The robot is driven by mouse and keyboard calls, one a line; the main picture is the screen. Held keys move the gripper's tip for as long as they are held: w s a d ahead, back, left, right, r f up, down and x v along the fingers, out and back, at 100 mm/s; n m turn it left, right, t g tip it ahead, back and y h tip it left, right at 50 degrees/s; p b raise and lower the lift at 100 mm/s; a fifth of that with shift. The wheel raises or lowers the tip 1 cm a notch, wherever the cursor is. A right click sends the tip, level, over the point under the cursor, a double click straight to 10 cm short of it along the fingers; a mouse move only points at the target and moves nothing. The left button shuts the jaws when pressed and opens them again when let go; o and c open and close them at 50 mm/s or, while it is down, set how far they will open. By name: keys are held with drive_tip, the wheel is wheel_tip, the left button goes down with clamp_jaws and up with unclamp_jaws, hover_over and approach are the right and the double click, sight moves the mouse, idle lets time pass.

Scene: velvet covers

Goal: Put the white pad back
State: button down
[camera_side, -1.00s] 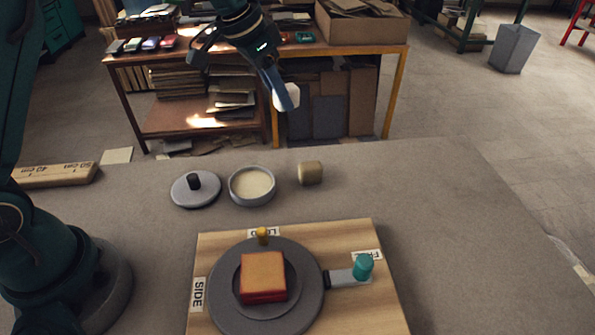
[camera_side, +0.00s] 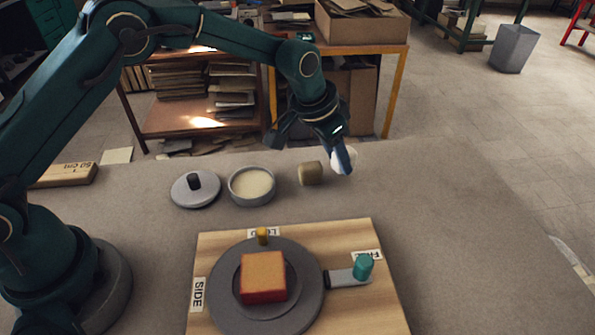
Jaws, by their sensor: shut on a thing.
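The white pad (camera_side: 350,157) shows at the lower end of my gripper (camera_side: 342,160), partly hidden behind a blue finger. My gripper is shut on it, to the right of a tan block (camera_side: 311,173) near the table's far edge. I cannot tell whether the pad touches the table or hangs just above it.
On the grey table (camera_side: 450,220) are a round dish with pale filling (camera_side: 252,184) and a lid with a dark knob (camera_side: 195,187). In front lies a wooden board (camera_side: 370,305) with a grey disc (camera_side: 225,300), a red-and-orange block (camera_side: 263,275) and a teal knob (camera_side: 363,266). The table's right side is clear.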

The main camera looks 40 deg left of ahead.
drive_tip(key=shift+f, duration=1.25)
drive_tip(key=shift+f, duration=0.2)
drive_tip(key=c, duration=0.5)
unclamp_jaws()
drive_tip(key=shift+r, duration=0.1)
